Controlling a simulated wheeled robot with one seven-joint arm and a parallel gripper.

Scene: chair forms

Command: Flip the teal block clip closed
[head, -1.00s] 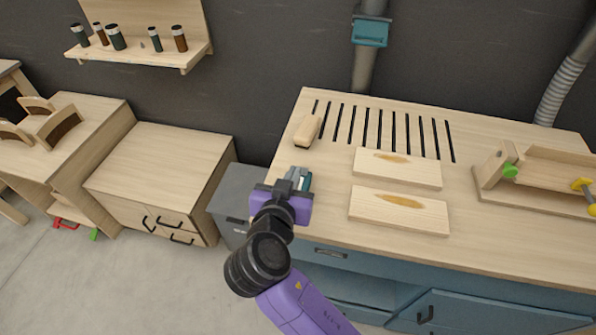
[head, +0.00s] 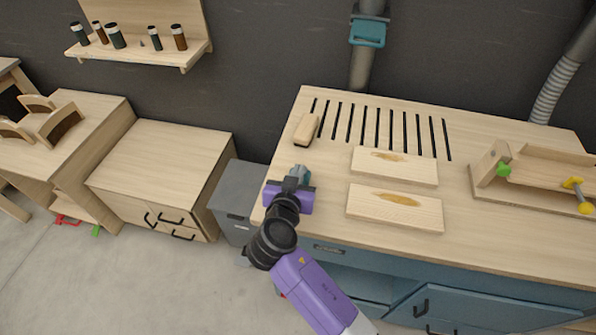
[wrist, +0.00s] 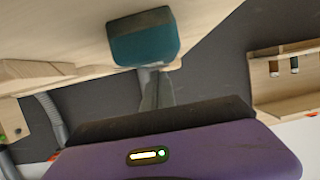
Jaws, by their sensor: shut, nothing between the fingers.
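The teal block (head: 304,172) sits on the workbench near its left edge, mostly hidden in the head view behind my gripper (head: 296,176). In the wrist view the teal block (wrist: 145,44) shows large near the top, against the wooden bench top, with a lighter wood-coloured part along its edge. My gripper's dark fingers (wrist: 156,84) are shut and empty, with their tips close to the block. I cannot tell whether they touch it. Whether the clip is up or down cannot be made out.
Two pale boards (head: 394,207) with brown patches lie right of my gripper. A wooden brush-like block (head: 306,128) lies behind it, near the bench slots. A wooden jig (head: 535,180) with green and yellow knobs stands at the right. A grey bin (head: 232,195) stands left of the bench.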

